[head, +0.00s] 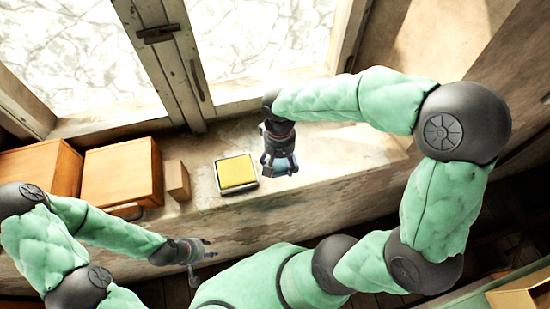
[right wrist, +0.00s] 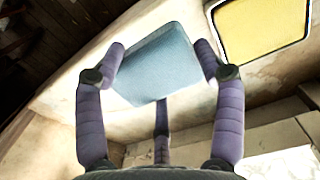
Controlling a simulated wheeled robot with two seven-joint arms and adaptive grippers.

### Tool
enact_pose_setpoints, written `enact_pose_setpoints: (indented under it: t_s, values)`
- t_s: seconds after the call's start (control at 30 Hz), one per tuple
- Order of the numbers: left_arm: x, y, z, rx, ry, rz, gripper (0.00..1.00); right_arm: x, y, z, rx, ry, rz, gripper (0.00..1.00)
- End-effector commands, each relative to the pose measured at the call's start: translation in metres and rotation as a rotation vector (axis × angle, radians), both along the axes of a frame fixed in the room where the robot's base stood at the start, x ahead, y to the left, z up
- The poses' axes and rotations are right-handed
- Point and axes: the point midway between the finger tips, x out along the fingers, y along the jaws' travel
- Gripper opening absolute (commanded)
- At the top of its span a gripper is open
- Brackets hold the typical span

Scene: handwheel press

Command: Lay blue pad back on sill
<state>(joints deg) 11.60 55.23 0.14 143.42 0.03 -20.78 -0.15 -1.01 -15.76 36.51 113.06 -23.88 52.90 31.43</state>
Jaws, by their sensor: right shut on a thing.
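A blue pad (right wrist: 158,65) is between the fingers of my right gripper (right wrist: 160,62), which is shut on its two sides. In the head view the pad (head: 282,168) is mostly covered by my right gripper (head: 280,162), over the sill (head: 335,155) near its front edge. I cannot tell whether the pad touches the sill. My left gripper (head: 205,250) is empty, its fingers apart, low in front of the sill.
A yellow pad in a dark-rimmed tin (head: 237,173) lies on the sill just left of my right gripper. Wooden boxes (head: 122,176) and a small block (head: 176,180) stand further left. Window frames (head: 165,60) rise behind. The sill right of the gripper is clear.

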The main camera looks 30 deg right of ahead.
Motion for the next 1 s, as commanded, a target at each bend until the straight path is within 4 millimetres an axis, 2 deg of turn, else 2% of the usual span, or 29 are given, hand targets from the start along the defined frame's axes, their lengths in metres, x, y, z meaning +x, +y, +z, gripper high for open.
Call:
enact_pose_setpoints:
  t_s: [0.07,0.2,0.4,0.63,0.87,1.0]
  values:
    - [0.0,0.0,0.004,0.0,0.0,0.0,0.4,0.014,-0.005,-0.007,0.001,0.004,-0.003,0.39]
    - [0.0,0.0,0.007,0.0,0.0,0.0,0.4,0.032,-0.011,-0.032,0.0,0.005,-0.001,0.39]
    - [0.0,0.0,0.01,0.0,0.0,0.0,0.4,0.051,-0.017,-0.054,0.0,0.001,0.0,0.39]
    - [0.0,0.0,0.012,0.0,0.0,0.0,0.4,0.058,-0.019,-0.064,0.001,0.0,0.0,0.39]
    - [0.0,0.0,0.021,0.0,0.0,0.0,0.4,0.059,-0.02,-0.091,0.0,0.003,0.0,0.39]
    - [0.0,0.0,0.021,0.0,0.0,0.0,0.4,0.06,-0.02,-0.096,0.0,-0.002,0.0,0.39]
